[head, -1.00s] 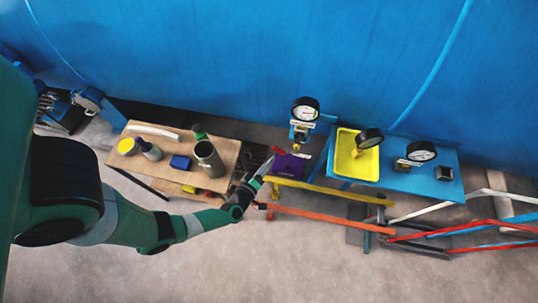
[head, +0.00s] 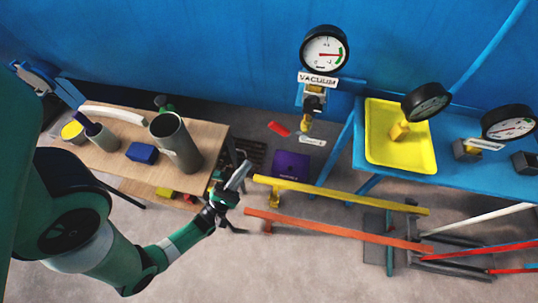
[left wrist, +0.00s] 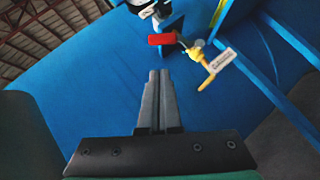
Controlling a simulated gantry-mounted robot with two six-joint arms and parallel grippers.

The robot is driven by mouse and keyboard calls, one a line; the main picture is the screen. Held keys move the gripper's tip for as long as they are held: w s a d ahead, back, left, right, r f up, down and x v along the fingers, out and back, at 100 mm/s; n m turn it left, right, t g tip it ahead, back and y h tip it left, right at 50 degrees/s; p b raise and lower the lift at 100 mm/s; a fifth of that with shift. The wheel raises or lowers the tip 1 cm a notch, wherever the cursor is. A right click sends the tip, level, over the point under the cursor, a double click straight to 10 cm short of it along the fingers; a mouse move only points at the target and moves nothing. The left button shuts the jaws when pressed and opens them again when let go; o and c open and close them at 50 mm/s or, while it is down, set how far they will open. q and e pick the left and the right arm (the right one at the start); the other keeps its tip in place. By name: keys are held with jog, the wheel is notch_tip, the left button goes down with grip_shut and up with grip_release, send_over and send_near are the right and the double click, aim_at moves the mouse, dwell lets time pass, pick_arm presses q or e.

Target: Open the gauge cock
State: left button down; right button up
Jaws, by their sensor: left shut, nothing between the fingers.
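The gauge cock has a red lever (head: 279,128) and a yellow body (head: 305,125). It hangs below the round vacuum gauge (head: 325,50) on the blue vessel wall. In the left wrist view the red lever (left wrist: 162,39) lies across the picture, with the yellow body (left wrist: 205,70) at its right. A white tag (left wrist: 222,60) hangs there. My left gripper (head: 243,170) is shut and empty, below and left of the lever in the head view. In the wrist view its fingertips (left wrist: 159,74) point toward the lever, apart from it. My right gripper is not in view.
A wooden table (head: 215,140) with a grey cylinder (head: 177,143) and a blue box (head: 141,152) stands at left. A yellow rail (head: 340,194) and an orange rail (head: 335,228) run right of my gripper. A blue table with a yellow tray (head: 425,160) stands at right.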

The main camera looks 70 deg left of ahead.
pick_arm(q)
notch_tip(320, 180, down, 3)
jog(key=y, duration=0.1)
jog(key=p, duration=0.2)
send_near(289, 131)
jog(key=shift+w+a+r, duration=0.7)
jog(key=shift+a+r, duration=0.9)
jog(key=shift+a, duration=0.65)
jog(key=shift+n+g, duration=0.3)
jog(key=shift+g, duration=0.1)
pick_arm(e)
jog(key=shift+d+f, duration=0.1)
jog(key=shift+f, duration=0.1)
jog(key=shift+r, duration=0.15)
